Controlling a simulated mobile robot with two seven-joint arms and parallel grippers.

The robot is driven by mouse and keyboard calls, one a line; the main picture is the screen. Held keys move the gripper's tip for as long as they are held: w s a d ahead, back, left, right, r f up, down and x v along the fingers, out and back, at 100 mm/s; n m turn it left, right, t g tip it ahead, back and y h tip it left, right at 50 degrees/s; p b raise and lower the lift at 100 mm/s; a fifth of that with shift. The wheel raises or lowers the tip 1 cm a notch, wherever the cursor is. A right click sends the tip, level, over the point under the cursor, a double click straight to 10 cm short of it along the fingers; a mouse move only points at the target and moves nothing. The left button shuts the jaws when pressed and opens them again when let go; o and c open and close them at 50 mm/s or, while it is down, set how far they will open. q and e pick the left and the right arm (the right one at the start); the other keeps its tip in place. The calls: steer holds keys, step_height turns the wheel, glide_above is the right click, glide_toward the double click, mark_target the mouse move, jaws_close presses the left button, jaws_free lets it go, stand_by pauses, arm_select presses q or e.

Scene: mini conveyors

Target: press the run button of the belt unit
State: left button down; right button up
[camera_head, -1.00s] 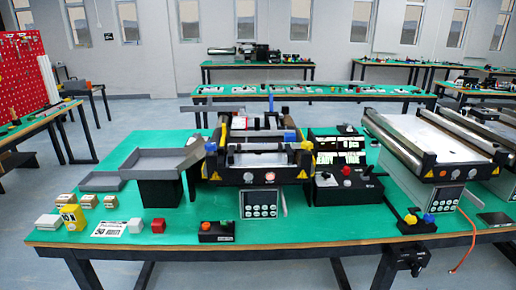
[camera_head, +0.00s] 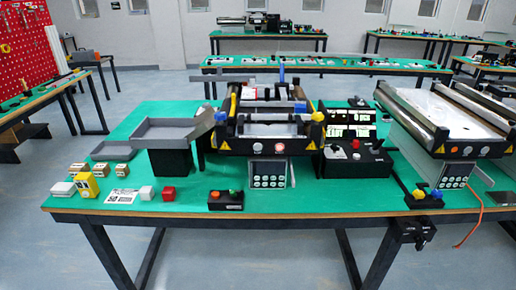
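The belt unit (camera_head: 270,131) stands on the green table, with yellow and blue parts on its frame. Its black front bar carries a pale round button (camera_head: 251,147) and a red one (camera_head: 280,148). A grey keypad panel (camera_head: 268,173) is below the bar. A small black button box (camera_head: 226,205) lies in front, with an orange button (camera_head: 215,194) and a green button (camera_head: 233,193) on top. I cannot read which button is marked run. Neither of my grippers is in view.
A grey tray on a black block (camera_head: 176,131) stands left of the unit. A black control box (camera_head: 353,162) and a second conveyor (camera_head: 445,120) stand right. The front table strip is mostly clear.

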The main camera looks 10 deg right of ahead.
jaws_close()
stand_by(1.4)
